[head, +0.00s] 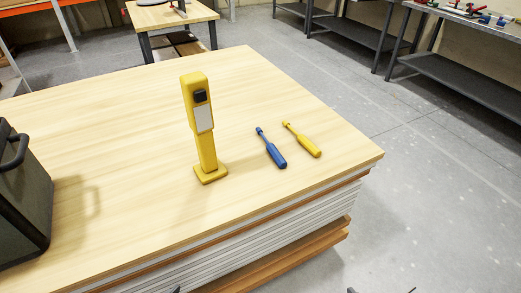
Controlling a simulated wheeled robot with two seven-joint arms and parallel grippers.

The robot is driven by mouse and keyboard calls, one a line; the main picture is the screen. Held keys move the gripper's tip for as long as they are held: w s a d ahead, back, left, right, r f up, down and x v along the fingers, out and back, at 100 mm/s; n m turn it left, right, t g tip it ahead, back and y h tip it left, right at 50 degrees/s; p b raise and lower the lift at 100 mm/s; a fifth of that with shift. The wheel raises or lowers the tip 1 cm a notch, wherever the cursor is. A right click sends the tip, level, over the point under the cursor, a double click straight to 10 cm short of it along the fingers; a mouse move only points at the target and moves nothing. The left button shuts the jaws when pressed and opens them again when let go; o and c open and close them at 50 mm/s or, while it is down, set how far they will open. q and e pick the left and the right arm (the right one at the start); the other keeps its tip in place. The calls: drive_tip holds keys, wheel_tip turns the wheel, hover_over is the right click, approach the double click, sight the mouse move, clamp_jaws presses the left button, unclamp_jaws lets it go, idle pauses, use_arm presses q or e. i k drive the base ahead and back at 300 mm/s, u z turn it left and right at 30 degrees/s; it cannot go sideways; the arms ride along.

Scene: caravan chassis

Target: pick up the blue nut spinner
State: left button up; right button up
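The blue nut spinner (270,148) lies on the light wood top of the stacked boards (120,130), right of the middle. Its thick handle points toward the lower right and its thin tip toward the upper left. A yellow nut spinner (302,139) lies just to its right, roughly parallel and apart from it. Only the dark fingertips of my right gripper (381,291) show at the bottom edge, spread apart with nothing between them. A small dark tip at the bottom edge seems to be my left gripper (176,290); most of it is out of frame. Both are well short of the spinner.
A yellow post-shaped device (205,140) stands upright on the boards left of the blue nut spinner. A dark case (22,195) with a handle stands at the left edge. The wood around the spinners is clear. Workbenches (460,75) stand at the back right, beyond open floor.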

sight(281, 163)
drive_tip(key=z, duration=1.8)
drive_tip(key=i, duration=2.4)
drive_tip(key=u, duration=3.9)
